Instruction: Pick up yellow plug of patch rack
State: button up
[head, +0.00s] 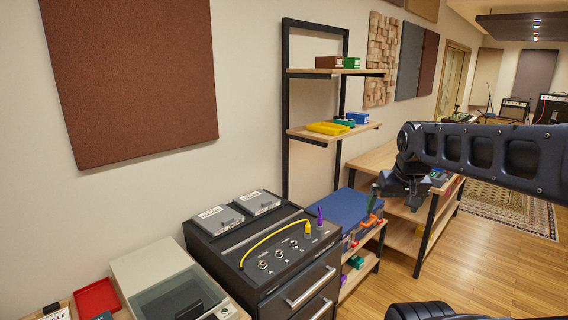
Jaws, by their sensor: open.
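The patch rack (262,283) is a black unit with drawers against the wall, with a row of round sockets on its sloped top panel. A yellow cable arches over the panel, and its yellow plug (308,229) stands upright at the right end of the row. The cable's other end reaches the panel's left front. A purple plug (320,218) stands just right of the yellow one. My gripper (388,187) is open, dark and small in view, to the right of the rack and apart from the plug. Its fingertips are hard to make out.
Two grey boxes (218,219) sit on the rack's back. A turntable-like unit (170,285) and red tray (97,296) are at left. A blue case (340,210) and shelf rack (286,110) stand right of the rack. Wooden floor (450,275) is clear at right.

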jog(key=c, duration=1.2)
jog(key=m+g+h, duration=0.5)
jog(key=m, duration=1.3)
send_over(308, 224)
jog(key=a, duration=0.4)
notch_tip(308, 224, down, 21)
jog(key=shift+y, duration=0.3)
jog(key=shift+w+x, duration=0.15)
jog(key=shift+x, duration=1.55)
jog(key=shift+w+x, duration=0.2)
jog(key=shift+x, duration=1.5)
jog(key=shift+w+x, duration=0.15)
jog(key=shift+x, duration=1.55)
